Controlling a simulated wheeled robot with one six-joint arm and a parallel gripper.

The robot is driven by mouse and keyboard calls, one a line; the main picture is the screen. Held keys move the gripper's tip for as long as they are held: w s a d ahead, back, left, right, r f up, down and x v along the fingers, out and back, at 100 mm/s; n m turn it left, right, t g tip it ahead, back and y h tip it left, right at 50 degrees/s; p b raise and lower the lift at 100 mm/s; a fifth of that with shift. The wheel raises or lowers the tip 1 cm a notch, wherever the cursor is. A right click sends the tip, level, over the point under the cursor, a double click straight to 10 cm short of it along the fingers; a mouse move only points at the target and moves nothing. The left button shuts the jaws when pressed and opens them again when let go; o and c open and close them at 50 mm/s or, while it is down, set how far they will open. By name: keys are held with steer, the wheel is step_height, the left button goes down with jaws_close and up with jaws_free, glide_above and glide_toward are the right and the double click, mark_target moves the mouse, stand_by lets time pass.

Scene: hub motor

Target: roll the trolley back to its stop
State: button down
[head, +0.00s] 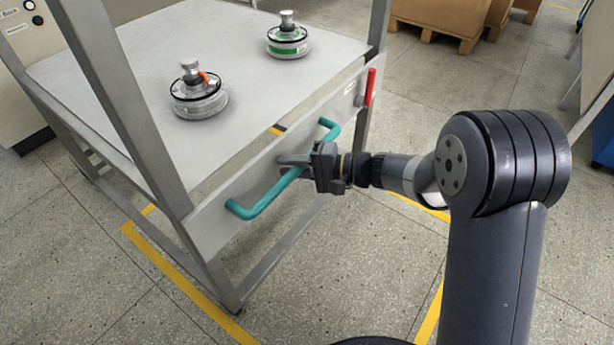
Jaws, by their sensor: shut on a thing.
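The trolley (120,62) is a grey metal frame with a flat top and upright posts, at the left and centre of the head view. A teal bar handle (262,200) runs along its near side panel. My gripper (292,162) is shut on the handle around its middle, reaching in from the right. Two hub motors stand upright on the trolley top, one with an orange mark (199,95) and one with a green band (288,40). The stop cannot be made out in this view.
Yellow floor lines (178,283) run around the trolley. A control cabinet (22,95) stands behind it at the left. The floor at lower left is clear.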

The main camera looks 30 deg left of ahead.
steer(key=shift+w+a, duration=0.1)
steer(key=shift+a, duration=0.2)
steer(key=shift+r, duration=0.1)
steer(key=c, duration=1.6)
jaws_free()
steer(key=shift+a, duration=0.1)
steer(key=shift+o, duration=0.2)
steer(key=p+v, duration=0.2)
steer(key=v, duration=0.9)
steer(key=shift+p, duration=0.35)
